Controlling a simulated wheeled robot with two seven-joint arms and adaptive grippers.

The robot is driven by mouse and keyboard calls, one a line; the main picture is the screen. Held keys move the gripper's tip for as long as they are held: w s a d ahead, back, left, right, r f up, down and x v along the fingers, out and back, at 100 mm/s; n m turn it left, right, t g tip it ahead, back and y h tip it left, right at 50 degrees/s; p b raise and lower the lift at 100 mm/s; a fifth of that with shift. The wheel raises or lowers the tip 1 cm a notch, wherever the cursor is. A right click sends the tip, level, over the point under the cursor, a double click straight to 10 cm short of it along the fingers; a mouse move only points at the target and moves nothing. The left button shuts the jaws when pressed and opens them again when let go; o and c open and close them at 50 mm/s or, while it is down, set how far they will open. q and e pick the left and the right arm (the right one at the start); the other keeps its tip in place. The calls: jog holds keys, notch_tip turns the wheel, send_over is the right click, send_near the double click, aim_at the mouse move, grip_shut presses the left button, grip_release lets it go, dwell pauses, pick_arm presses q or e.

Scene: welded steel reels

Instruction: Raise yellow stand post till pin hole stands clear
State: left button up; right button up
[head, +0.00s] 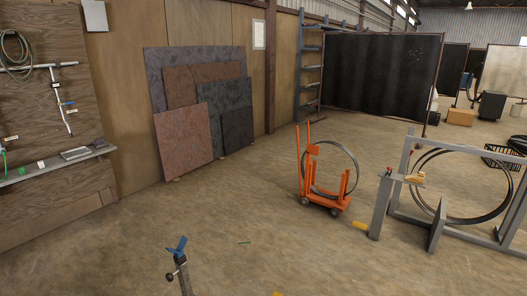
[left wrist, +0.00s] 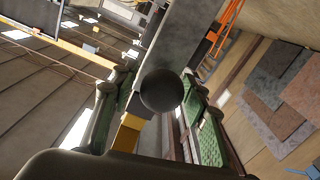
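In the left wrist view, my left gripper (left wrist: 158,112) has its two green-padded fingers spread apart. A round black knob (left wrist: 161,89) shows between them, in front of a wide grey bar (left wrist: 187,35). A short yellow piece (left wrist: 128,133), perhaps part of the yellow post, lies near the left finger; contact cannot be told. I cannot make out a pin hole. In the head view neither gripper shows. A yellow tip (head: 277,293) just enters the bottom edge. A stand with a blue head (head: 177,245) and a grey post stands at the bottom, left of centre.
An orange cart (head: 324,190) carries a steel ring at centre right. A grey frame (head: 437,225) with larger rings stands at the right. Coloured sheets (head: 184,140) lean on the back wall. A shelf (head: 60,163) is at left. The middle floor is mostly clear.

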pick_arm(q)
jog(key=shift+o, duration=0.2)
jog(key=shift+f, duration=0.1)
jog(key=shift+s+a, duration=0.4)
jog(key=shift+s, duration=0.1)
jog(key=shift+v, duration=2.9)
